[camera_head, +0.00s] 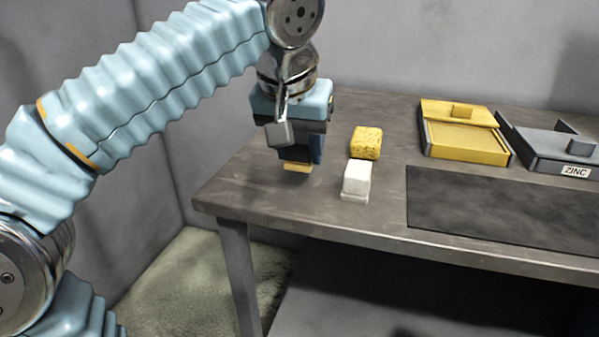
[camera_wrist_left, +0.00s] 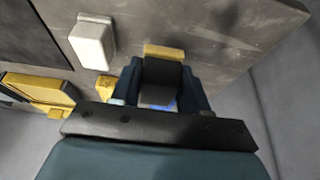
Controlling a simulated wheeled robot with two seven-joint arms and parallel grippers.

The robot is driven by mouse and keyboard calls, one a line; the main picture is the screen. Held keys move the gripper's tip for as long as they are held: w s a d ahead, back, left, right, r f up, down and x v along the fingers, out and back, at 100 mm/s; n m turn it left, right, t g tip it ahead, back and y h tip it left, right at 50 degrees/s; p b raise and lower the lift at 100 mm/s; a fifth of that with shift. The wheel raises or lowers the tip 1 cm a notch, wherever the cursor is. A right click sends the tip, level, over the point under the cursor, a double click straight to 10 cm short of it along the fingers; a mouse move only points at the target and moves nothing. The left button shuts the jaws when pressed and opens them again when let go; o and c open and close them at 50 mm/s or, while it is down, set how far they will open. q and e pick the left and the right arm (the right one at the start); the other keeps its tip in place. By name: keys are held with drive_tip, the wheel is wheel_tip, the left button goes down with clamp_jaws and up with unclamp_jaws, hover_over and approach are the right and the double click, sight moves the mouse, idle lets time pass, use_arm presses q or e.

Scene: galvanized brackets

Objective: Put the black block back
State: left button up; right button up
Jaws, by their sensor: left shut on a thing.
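My left gripper (camera_head: 299,158) is low over the left part of the workbench, pointing down. In the left wrist view its two dark blue fingers (camera_wrist_left: 160,88) are shut on the black block (camera_wrist_left: 160,78), one on each side. A yellow-tan piece (camera_wrist_left: 164,52) shows at the block's far end; I cannot tell whether it belongs to the block. The same piece (camera_head: 298,167) shows at the gripper's lower end in the head view. Most of the block is hidden there, and I cannot tell whether it touches the bench. My right gripper is not in view.
On the workbench (camera_head: 250,195), right of the gripper, are a white block (camera_head: 356,179) and a speckled yellow block (camera_head: 366,142). Further right are a yellow box (camera_head: 466,144), a grey box labelled ZINC (camera_head: 555,150) and a dark mat (camera_head: 500,212). The bench's left edge is near.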

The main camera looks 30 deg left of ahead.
sight(299, 165)
use_arm(q)
drive_tip(key=shift+w+a+f, duration=0.15)
drive_tip(key=shift+f, duration=0.15)
drive_tip(key=shift+s+b+x, duration=0.2)
drive_tip(key=shift+b+x, duration=0.1)
drive_tip(key=shift+x, duration=0.6)
drive_tip(key=shift+s+b+x, duration=0.15)
drive_tip(key=shift+b+x, duration=0.1)
drive_tip(key=shift+x, duration=0.7)
drive_tip(key=shift+f, duration=0.15)
drive_tip(key=shift+f, duration=0.25)
drive_tip(key=o, duration=1.1)
drive_tip(key=shift+r, duration=0.1)
drive_tip(key=shift+r, duration=0.3)
drive_tip(key=p+v, duration=0.3)
drive_tip(key=v, duration=0.8)
drive_tip(key=shift+s+r, duration=0.3)
